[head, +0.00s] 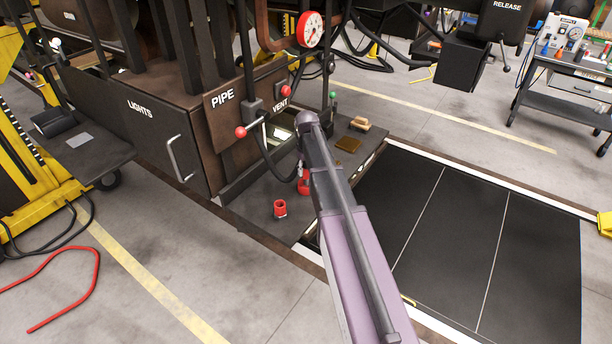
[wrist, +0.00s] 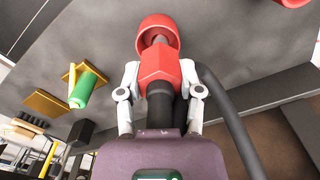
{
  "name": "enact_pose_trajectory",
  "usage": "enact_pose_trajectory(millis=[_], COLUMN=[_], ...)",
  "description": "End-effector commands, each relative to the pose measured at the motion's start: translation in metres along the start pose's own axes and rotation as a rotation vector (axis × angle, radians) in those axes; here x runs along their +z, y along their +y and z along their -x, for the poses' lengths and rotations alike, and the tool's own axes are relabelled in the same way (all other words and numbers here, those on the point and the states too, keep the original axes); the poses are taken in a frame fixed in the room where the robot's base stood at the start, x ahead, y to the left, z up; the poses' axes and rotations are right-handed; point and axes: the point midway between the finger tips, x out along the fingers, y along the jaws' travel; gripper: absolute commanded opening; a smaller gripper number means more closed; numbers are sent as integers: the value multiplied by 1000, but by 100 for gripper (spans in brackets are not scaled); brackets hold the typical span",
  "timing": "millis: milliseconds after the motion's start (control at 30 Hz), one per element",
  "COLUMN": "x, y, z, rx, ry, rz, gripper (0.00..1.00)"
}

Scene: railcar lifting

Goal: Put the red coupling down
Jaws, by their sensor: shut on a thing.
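The red coupling (wrist: 158,68) is between the two grey fingers of my gripper (wrist: 158,82) in the wrist view. Its hollow, cup-like end points away from my gripper, and a black hose (wrist: 232,118) runs beside it. In the head view the red coupling (head: 304,186) shows partly behind my arm, above or at the dark shelf (head: 255,222); I cannot tell whether it touches. My gripper is mostly hidden there by my arm. A separate red cup-shaped fitting (head: 280,208) stands on the shelf to the left.
A brown pad (head: 348,144) and a tan block (head: 360,123) lie farther back on the shelf. A green-ended part (wrist: 84,88) is left in the wrist view. The PIPE panel (head: 223,97) and VENT valve (head: 286,91) stand behind. Bare shelf surrounds the red fitting.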

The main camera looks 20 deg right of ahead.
Motion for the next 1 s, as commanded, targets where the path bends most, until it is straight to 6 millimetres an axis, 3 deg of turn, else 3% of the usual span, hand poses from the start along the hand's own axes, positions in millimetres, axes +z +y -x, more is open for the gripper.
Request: enact_pose_trajectory(millis=[133,500,1000], x=[-14,-11,-11], y=[4,3,3], z=[-2,-34,-37], rx=[0,0,0], ry=[0,0,0], rz=[0,0,0], gripper=[0,0,0])
